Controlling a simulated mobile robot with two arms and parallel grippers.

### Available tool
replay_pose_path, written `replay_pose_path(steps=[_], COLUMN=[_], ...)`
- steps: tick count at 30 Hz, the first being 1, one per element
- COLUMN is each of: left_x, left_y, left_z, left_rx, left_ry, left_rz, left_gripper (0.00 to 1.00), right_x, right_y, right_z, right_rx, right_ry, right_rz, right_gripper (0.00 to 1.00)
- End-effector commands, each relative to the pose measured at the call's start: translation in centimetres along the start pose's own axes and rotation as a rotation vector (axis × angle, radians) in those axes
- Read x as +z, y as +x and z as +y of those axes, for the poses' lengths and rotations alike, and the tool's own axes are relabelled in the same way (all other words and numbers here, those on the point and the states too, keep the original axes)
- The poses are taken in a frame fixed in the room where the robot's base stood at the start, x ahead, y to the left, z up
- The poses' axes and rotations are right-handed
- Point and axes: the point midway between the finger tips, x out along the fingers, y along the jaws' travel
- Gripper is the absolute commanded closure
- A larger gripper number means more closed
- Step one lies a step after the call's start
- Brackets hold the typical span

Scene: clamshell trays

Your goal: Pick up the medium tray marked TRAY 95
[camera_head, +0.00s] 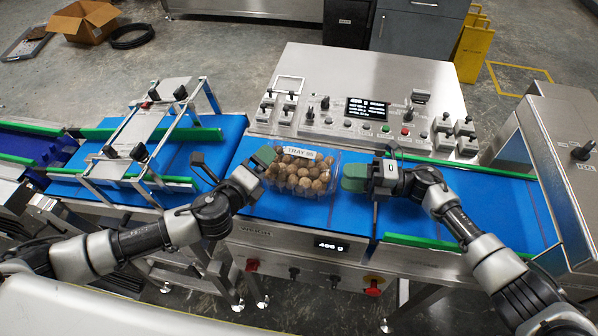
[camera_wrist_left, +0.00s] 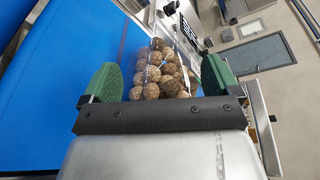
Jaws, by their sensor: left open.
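The clear clamshell tray labelled TRAY 95 (camera_head: 302,174) is full of round brown items and sits upright on the blue belt of the weigh section. My left gripper (camera_head: 263,157) is at the tray's left end. In the left wrist view its green pads (camera_wrist_left: 160,82) are wide apart, with the tray's brown items (camera_wrist_left: 158,68) showing between them; I cannot tell whether they touch it. My right gripper (camera_head: 356,178) has green pads just off the tray's right end, with a small gap of belt between. Whether its jaws are apart is unclear.
The blue belt (camera_head: 470,200) has green side rails. The control panel (camera_head: 370,105) is behind the tray. The weight display (camera_head: 330,244) is in front.

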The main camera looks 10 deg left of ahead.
Motion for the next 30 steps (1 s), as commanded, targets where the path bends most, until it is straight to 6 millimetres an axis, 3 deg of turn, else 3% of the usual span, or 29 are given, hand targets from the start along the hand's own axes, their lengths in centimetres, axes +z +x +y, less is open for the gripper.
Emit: replay_pose_path(steps=[5,14,22,30], left_x=[-0.05,-0.05,-0.03,-0.23], left_y=[1.26,1.43,1.41,1.37], left_z=[-0.02,0.0,0.0,0.0], left_rx=[0.0,0.001,0.001,0.0], left_ry=[-0.001,-0.001,0.0,-0.002], left_rz=[0.001,0.001,0.001,0.006], left_gripper=[0.09,0.09,0.47,0.89], right_x=[-0.01,-0.01,-0.01,-0.03], right_y=[1.28,1.46,1.43,1.51], right_z=[-0.01,-0.01,-0.01,0.06], right_rx=[-0.001,-0.001,-0.001,0.001], right_ry=[0.0,-0.001,-0.001,-0.001], right_rz=[0.0,0.0,0.0,0.002], right_gripper=[0.63,0.63,1.0,1.0])
